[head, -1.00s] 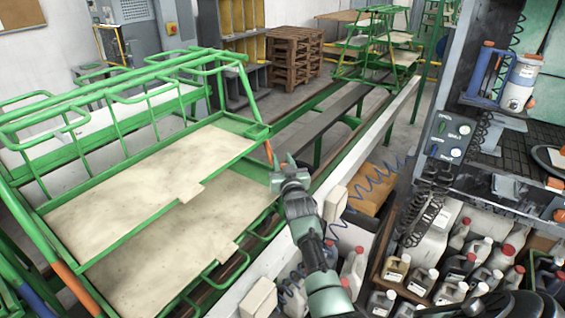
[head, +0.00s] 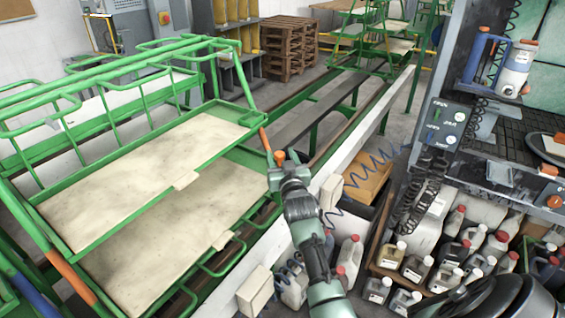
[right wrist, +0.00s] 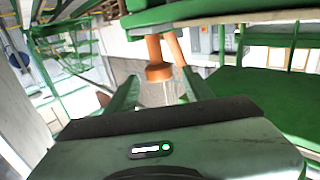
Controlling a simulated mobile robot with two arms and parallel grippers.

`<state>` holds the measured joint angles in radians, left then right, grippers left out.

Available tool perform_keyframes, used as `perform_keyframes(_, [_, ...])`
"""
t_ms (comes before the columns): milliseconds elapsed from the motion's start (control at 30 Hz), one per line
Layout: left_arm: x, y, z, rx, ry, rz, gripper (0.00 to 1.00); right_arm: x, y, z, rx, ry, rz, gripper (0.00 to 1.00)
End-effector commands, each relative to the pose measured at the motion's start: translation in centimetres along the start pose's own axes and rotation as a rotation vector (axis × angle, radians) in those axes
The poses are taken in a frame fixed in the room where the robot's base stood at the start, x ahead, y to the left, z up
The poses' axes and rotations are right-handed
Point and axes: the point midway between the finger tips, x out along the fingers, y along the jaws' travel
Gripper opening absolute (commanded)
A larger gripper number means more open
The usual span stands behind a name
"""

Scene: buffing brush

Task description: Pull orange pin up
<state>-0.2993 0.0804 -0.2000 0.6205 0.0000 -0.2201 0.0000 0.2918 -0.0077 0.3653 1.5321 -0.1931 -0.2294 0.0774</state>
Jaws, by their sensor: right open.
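The orange pin (head: 279,156) shows small at the near right corner of the green rack (head: 165,182), just beyond my right gripper (head: 284,165). In the right wrist view the pin (right wrist: 158,72) has a wide orange collar with a thin pale shaft below it. My right gripper (right wrist: 160,90) is open, with its green fingers on either side of the shaft below the collar. I cannot tell whether they touch it. A second orange piece (head: 265,140) stands beside the pin, on the rack's corner. My left gripper is not in view.
A white rail (head: 345,165) runs past the rack on the right. Several bottles (head: 420,260) stand below the workbench, and a coiled black hose (head: 410,200) hangs there. Wooden pallets (head: 290,50) stand at the back.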

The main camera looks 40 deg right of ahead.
Motion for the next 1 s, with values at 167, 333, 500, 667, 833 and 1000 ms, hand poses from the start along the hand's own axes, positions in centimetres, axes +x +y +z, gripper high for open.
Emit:
perform_keyframes(167, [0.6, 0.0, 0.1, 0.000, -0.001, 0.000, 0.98, -2.2, 0.0, 0.1, 0.000, 0.001, -0.001, 0.52])
perform_keyframes(333, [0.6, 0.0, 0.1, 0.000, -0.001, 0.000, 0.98, -3.0, 0.0, 0.0, 0.001, 0.002, -0.001, 0.52])
perform_keyframes(500, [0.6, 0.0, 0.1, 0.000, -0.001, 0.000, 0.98, -3.1, 0.0, -0.1, 0.001, 0.001, -0.001, 0.52])
perform_keyframes(667, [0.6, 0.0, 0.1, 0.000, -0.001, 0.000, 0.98, -3.1, 0.0, -0.1, 0.001, 0.001, 0.000, 0.52])
perform_keyframes(833, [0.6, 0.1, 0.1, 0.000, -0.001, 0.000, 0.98, -3.1, 0.0, -0.1, 0.001, 0.002, 0.000, 0.52])
perform_keyframes(1000, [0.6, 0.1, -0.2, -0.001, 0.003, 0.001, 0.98, -3.1, 0.0, -0.1, 0.000, 0.001, 0.000, 0.52])
